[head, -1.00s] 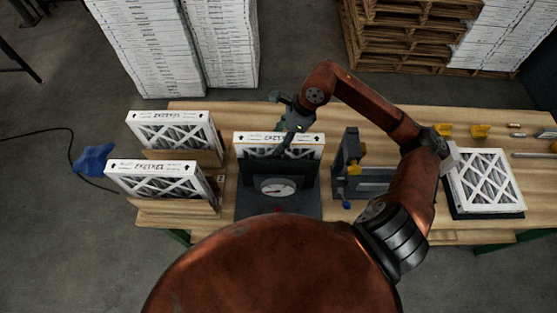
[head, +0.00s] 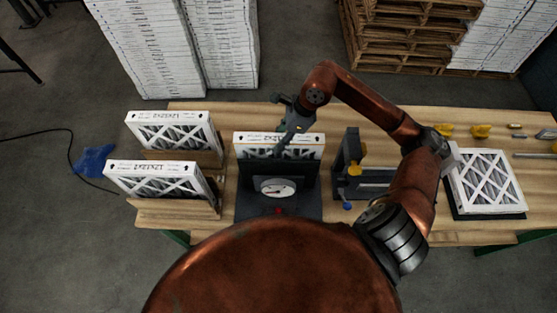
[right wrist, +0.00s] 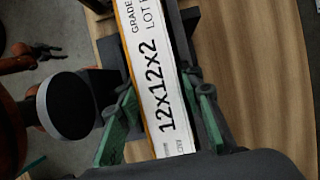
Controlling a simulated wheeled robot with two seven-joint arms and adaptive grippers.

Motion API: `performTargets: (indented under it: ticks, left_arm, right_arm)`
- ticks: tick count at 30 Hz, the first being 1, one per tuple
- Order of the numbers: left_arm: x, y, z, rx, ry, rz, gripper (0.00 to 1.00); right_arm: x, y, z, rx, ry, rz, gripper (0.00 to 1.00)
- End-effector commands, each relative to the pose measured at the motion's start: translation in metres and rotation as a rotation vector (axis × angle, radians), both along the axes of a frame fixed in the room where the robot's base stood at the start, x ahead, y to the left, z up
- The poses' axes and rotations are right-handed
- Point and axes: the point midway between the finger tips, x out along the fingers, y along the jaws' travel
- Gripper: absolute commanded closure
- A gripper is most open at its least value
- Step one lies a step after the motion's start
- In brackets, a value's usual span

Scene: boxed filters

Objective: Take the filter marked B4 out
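A white cardboard-framed filter (head: 280,139) stands upright in the dark holder (head: 235,210) with the round dial, mid-table. My right gripper (head: 288,140) is over its top edge. In the right wrist view, my right gripper (right wrist: 161,92) has a green-padded finger on each side of the filter's edge (right wrist: 160,70), with no clear gap at the tips. That edge reads "12x12x2", with "GRADE" and "LOT" cut off. Two more filters stand at left, one behind (head: 170,117) and one in front (head: 150,167). I cannot read a B4 mark on any filter. My left gripper is out of view.
A dark clamp-like fixture (head: 352,160) with yellow and blue parts stands right of the holder. Another filter (head: 487,180) lies on a dark base at the right. Yellow items (head: 480,131) lie behind it. Stacked cartons and pallets stand beyond the table (head: 230,118).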

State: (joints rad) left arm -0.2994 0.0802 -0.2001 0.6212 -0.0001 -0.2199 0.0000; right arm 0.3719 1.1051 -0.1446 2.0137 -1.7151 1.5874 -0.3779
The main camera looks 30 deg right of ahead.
Motion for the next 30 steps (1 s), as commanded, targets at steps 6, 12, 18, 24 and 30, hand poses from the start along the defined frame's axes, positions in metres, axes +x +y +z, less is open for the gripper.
performTargets:
  ticks: [6,12,18,24,30]
  left_arm:
    - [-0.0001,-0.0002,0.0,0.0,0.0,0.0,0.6]
    - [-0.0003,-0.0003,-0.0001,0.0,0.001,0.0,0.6]
    - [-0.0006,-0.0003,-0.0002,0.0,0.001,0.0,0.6]
    - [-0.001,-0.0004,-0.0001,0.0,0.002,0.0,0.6]
    - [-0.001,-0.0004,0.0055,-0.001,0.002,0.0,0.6]
  right_arm:
    - [-0.0001,-0.0002,-0.0001,0.0,0.0,0.0,0.82]
    - [-0.0001,-0.0002,-0.0001,0.0,0.0,0.0,0.96]
    - [-0.0001,-0.0001,-0.0002,0.0,0.0,0.0,1.0]
    - [0.0001,0.0,0.0002,0.0,0.0,0.0,1.0]
    - [0.0001,0.0,0.0034,0.0,0.0,0.0,1.0]
